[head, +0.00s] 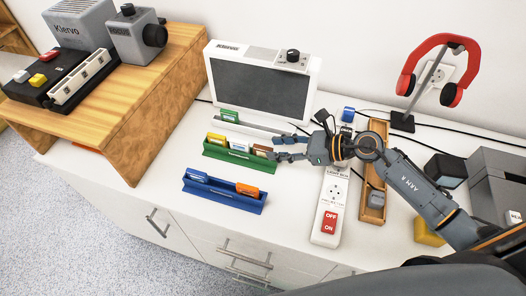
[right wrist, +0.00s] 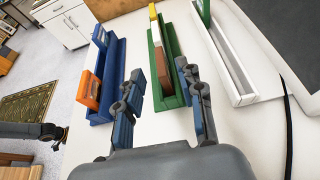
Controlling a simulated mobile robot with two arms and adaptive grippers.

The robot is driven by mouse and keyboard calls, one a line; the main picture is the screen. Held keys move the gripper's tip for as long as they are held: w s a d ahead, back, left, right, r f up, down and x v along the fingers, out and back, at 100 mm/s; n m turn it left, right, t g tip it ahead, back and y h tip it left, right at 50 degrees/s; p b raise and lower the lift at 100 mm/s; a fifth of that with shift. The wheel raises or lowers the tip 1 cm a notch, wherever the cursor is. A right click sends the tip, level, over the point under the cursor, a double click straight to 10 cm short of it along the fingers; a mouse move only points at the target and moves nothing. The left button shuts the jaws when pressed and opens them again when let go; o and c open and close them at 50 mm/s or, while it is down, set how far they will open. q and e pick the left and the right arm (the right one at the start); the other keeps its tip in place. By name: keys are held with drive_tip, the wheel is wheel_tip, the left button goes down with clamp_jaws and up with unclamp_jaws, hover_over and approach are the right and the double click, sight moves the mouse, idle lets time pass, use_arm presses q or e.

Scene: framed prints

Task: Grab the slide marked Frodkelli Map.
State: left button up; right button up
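The label Frodkelli Map cannot be read on any slide. A green rack (head: 226,155) holds a yellow slide (head: 216,138), a white slide (head: 239,146) and a brown slide (head: 262,149). A blue rack (head: 224,195) holds a blue slide (head: 196,175) and an orange slide (head: 247,190). A white rack behind holds a green slide (head: 229,116). My right gripper (head: 274,148) is open at the right end of the green rack. In the right wrist view its fingers (right wrist: 162,98) are apart, with the brown slide (right wrist: 163,69) just beyond them. A dark arm, probably my left (right wrist: 30,131), shows small at the left edge.
A Klervo screen box (head: 262,85) stands behind the racks. A power strip (head: 328,212) and a wooden tray (head: 374,210) lie to the right. The white top is clear in front.

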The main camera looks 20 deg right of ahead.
sight(270, 149)
drive_tip(key=p+x, duration=0.1)
drive_tip(key=x, duration=0.4)
drive_tip(key=shift+w+f, duration=0.15)
drive_tip(key=shift+f, duration=0.05)
clamp_jaws()
